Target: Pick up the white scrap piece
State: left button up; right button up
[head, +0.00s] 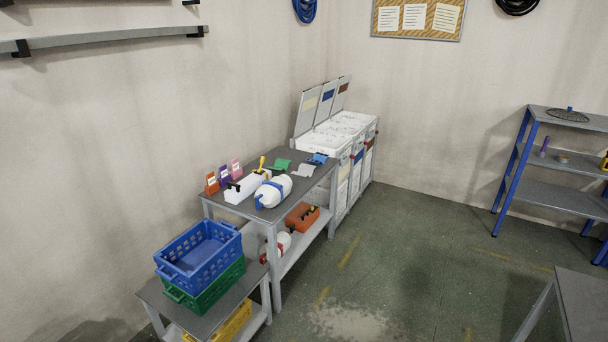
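The white scrap piece (303,171) looks pale grey-white and small. It lies on the far end of the grey workbench top (238,209), near its right edge. A green scrap piece (279,165) lies to its left and a blue scrap piece (318,158) lies just beyond it to the right. Whether the pieces touch cannot be told at this distance. Neither of my grippers shows in the head view.
A white tool box (246,186) and a white cylinder with blue parts (274,191) stand nearer on the bench. White bins with raised lids (340,130) stand behind. Blue (199,253) and green crates (206,289) are stacked on a low table. The floor (400,240) to the right is open.

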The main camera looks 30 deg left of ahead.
aim_at(305, 170)
jog(key=z, duration=0.05)
jog(key=i, duration=2.15)
jog(key=u, duration=0.5)
jog(key=i, duration=1.7)
jog(key=u, duration=1.55)
jog(key=i, duration=1.2)
jog(key=u, duration=0.9)
